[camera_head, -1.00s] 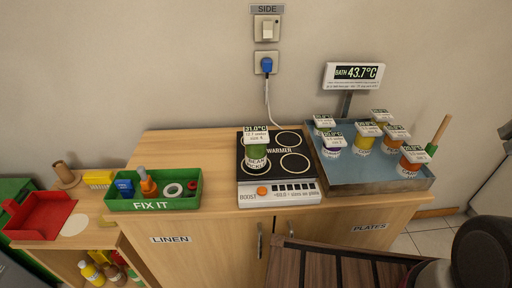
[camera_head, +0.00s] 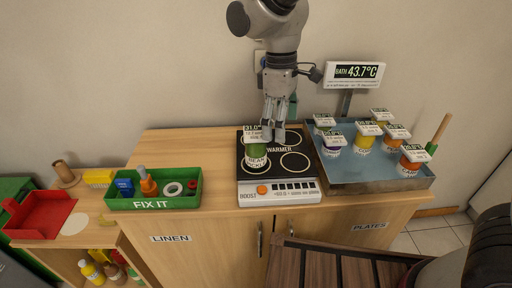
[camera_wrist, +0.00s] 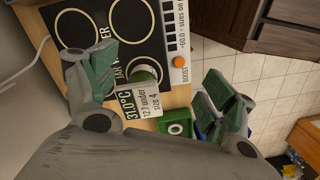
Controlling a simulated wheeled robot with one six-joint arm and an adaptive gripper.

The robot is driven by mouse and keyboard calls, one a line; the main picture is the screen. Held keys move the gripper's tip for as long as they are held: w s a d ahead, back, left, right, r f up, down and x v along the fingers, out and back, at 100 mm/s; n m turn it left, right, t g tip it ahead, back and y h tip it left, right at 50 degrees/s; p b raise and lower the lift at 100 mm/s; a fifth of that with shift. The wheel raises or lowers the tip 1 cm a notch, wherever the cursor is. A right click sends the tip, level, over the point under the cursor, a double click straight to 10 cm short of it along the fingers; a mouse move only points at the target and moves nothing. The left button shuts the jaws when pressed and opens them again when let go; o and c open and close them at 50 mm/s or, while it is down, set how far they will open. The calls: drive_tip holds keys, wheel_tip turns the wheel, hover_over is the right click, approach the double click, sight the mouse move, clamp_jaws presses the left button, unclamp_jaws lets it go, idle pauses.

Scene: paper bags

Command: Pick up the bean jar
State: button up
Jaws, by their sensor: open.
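The bean jar (camera_head: 256,156) is green with a white label and stands upright on the black warmer plate (camera_head: 301,184), at its left side. A tag reading about 31 °C shows at its top. My gripper (camera_head: 273,136) is above and just behind the jar, fingers pointing down, open and empty. In the wrist view the jar (camera_wrist: 146,72) shows between the two spread green-padded fingers of my gripper (camera_wrist: 150,92), beyond their tips. The tag (camera_wrist: 140,108) covers part of the jar there. I cannot tell whether a finger touches it.
A metal bath tray (camera_head: 375,187) with several jars stands to the right. A green FIX IT box (camera_head: 153,204) with tools is to the left. The bath display (camera_head: 354,76) rises behind the tray. The wooden top (camera_head: 217,150) between box and warmer is clear.

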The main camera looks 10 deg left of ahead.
sight(256, 132)
drive_tip(key=a, duration=0.1)
drive_tip(key=a+n, duration=0.1)
drive_tip(key=a, duration=0.1)
drive_tip(key=w+a+f+n, duration=0.1)
drive_tip(key=shift+a, duration=0.35)
drive_tip(key=shift+w+a+r+n+y, duration=0.3)
drive_tip(key=shift+w+a+r+n, duration=0.4)
drive_tip(key=shift+a+r, duration=0.25)
drive_tip(key=shift+r+n, duration=0.25)
drive_tip(key=shift+n, duration=0.25)
drive_tip(key=shift+f+n, duration=0.4)
drive_tip(key=shift+f, duration=0.05)
drive_tip(key=shift+d+f, duration=0.1)
drive_tip(key=shift+f, duration=3.4)
